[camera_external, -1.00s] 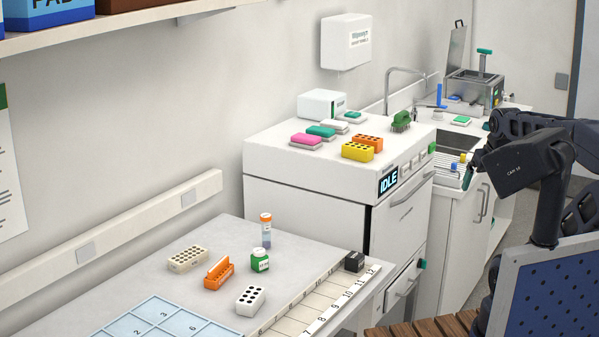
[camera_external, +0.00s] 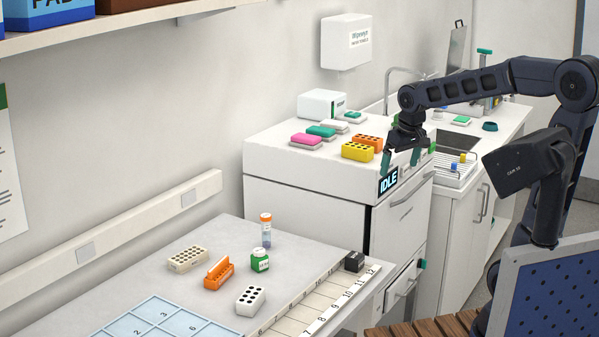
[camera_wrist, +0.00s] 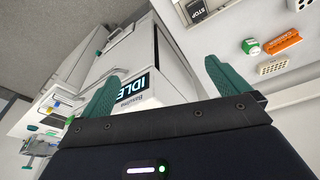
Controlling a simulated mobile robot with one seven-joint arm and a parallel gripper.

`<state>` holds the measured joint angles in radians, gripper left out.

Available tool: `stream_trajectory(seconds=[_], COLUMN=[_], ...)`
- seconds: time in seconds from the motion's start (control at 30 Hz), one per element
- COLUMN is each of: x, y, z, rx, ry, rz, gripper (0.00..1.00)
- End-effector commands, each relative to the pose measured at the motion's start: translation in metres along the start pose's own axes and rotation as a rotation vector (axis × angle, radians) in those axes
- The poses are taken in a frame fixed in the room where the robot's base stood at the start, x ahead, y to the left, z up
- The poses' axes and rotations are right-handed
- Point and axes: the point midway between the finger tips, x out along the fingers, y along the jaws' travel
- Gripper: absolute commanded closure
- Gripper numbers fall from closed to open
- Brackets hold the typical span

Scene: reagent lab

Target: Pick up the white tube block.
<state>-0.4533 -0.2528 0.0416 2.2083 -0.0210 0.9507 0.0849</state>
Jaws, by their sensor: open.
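The white tube block (camera_external: 250,301), with dark round holes in its top, stands on the near bench beside the blue numbered grid. It also shows near the right edge of the wrist view (camera_wrist: 273,69). My gripper (camera_external: 401,164) is open and empty, in front of the white machine with the IDLE display, well up and to the right of the block. Its two green fingers (camera_wrist: 163,76) are spread apart in the wrist view, with nothing between them but the machine behind.
A beige block (camera_external: 187,259), an orange rack (camera_external: 218,274), a green bottle (camera_external: 260,260) and an orange-capped tube (camera_external: 266,229) stand behind the white block. A black block (camera_external: 354,261) sits at the bench's right. Yellow (camera_external: 358,152) and orange (camera_external: 369,141) blocks lie on the machine.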

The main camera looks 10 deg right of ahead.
Motion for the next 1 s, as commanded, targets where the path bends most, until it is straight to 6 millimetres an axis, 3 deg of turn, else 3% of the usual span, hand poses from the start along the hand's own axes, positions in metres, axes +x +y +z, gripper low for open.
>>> stream_trajectory(seconds=[0.2,0.5,0.77,1.0], x=[0.03,0.077,0.125,0.171], y=[-0.073,-0.188,-0.301,-0.404], z=[-0.044,-0.079,-0.081,-0.058], rx=[-0.12,-0.276,-0.41,-0.527], ry=[-0.048,-0.107,-0.158,-0.201], rz=[-0.025,-0.052,-0.069,-0.078], gripper=[0.0,0.0,0.0,0.0])
